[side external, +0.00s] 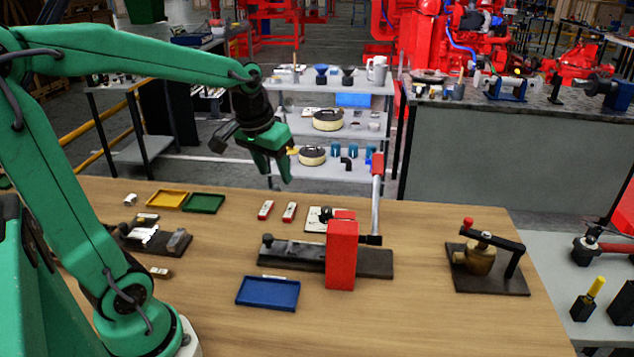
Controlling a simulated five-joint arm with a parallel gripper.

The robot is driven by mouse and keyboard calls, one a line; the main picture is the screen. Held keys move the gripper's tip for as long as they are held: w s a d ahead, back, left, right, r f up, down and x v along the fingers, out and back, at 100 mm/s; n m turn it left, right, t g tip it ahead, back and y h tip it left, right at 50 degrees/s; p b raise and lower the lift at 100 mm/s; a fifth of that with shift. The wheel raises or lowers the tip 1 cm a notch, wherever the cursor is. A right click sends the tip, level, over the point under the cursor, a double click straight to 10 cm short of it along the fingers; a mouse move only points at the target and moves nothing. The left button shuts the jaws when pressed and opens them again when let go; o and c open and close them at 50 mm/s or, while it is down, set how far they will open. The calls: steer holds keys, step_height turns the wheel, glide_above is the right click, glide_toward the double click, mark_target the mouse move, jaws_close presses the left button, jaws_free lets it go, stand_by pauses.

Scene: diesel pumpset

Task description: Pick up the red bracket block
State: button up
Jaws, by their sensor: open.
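A tall red block (341,256), which looks like the red bracket block, stands upright at the middle of the wooden table. It is in front of a dark flat fixture (291,252) and hides part of it. My gripper (279,178) is open and empty. It hangs in the air with its green fingers pointing down, above the back of the table and to the upper left of the red block, clear of it.
A blue tray (268,293) lies left of the red block. A lever with a red grip (376,165) rises behind it at right. A brass-bodied clamp fixture (480,258) stands at right. Yellow (168,199) and green (204,203) trays lie back left. The front right table is clear.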

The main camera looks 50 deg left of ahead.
steer(key=w+a+f+n+g, duration=0.2)
steer(key=w+a+f, duration=0.4)
steer(key=a, duration=0.3)
steer(key=n+g, duration=0.1)
steer(key=n, duration=0.2)
glide_toward(265, 209)
steer(key=shift+a+f+h, duration=0.1)
steer(key=shift+a+h, duration=0.05)
steer(key=shift+h, duration=0.25)
steer(key=shift+a+f, duration=0.2)
steer(key=shift+f, duration=3.9)
jaws_close()
steer(key=shift+r, duration=0.15)
